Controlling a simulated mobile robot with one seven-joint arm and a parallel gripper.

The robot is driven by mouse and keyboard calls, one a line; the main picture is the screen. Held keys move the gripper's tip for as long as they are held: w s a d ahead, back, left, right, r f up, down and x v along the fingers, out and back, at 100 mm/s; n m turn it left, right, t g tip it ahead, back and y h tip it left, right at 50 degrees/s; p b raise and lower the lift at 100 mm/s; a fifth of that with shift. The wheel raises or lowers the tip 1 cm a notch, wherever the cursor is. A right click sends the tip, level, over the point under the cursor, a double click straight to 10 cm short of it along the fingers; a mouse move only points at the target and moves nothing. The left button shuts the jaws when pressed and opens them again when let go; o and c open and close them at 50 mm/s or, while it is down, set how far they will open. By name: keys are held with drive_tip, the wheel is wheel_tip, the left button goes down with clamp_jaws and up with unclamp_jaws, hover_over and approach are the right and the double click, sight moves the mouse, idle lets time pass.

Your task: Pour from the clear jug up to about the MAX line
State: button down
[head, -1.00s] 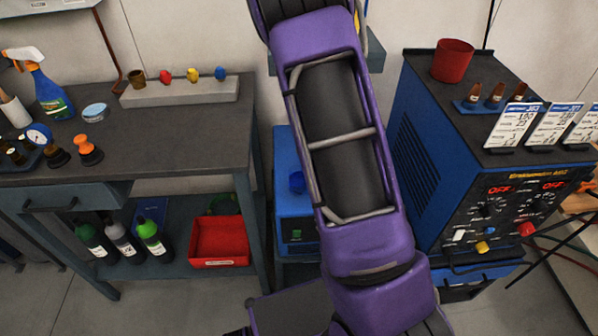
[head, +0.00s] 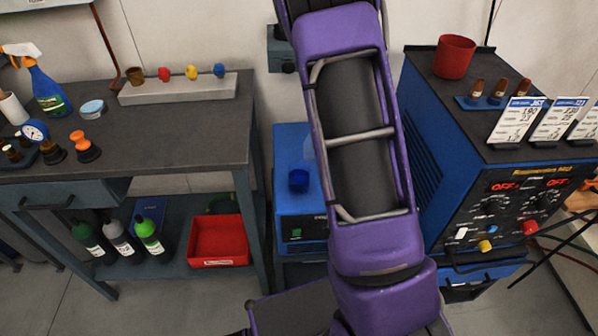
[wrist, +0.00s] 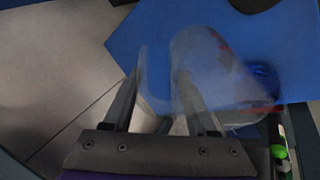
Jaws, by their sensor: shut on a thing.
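The clear jug (wrist: 215,72) is see-through and faint in the wrist view, in front of and right of my fingers. My gripper (wrist: 160,76) is shut on it, apparently at its handle side. The jug appears tilted toward the right, over a blue surface. A dark blue round thing (wrist: 263,80) shows at the jug's right end, partly through it. My arm hides the gripper there. No MAX line or liquid level is readable.
A blue welding machine (head: 425,165) with a red cup (head: 453,58) on top stands right of my arm. A dark workbench (head: 170,135) stands left, with bottles (head: 118,238) and a red bin (head: 218,240) on its lower shelf. Grey floor lies between.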

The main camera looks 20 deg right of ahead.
drive_tip(key=shift+d+f+b, duration=0.2)
drive_tip(key=shift+f+b, duration=0.15)
drive_tip(key=shift+b, duration=0.05)
drive_tip(key=shift+y, duration=0.3)
drive_tip(key=f+y, duration=0.1)
drive_tip(key=w+d+f+y, duration=0.1)
drive_tip(key=f, duration=0.1)
drive_tip(key=d+f+y, duration=0.1)
drive_tip(key=f, duration=0.1)
drive_tip(key=shift+w+d+f+m+g, duration=0.15)
drive_tip(key=shift+f+m+g, duration=0.05)
drive_tip(key=shift+m+g, duration=0.2)
drive_tip(key=shift+w+d+f+y+p, duration=0.2)
drive_tip(key=shift+w+d+y+p, duration=0.25)
drive_tip(key=shift+y, duration=0.45)
drive_tip(key=shift+w+d+f+m+g+y, duration=0.2)
drive_tip(key=shift+d+m+g+y, duration=0.15)
drive_tip(key=shift+y, duration=0.55)
drive_tip(key=shift+r+p, duration=0.15)
drive_tip(key=shift+p, duration=0.2)
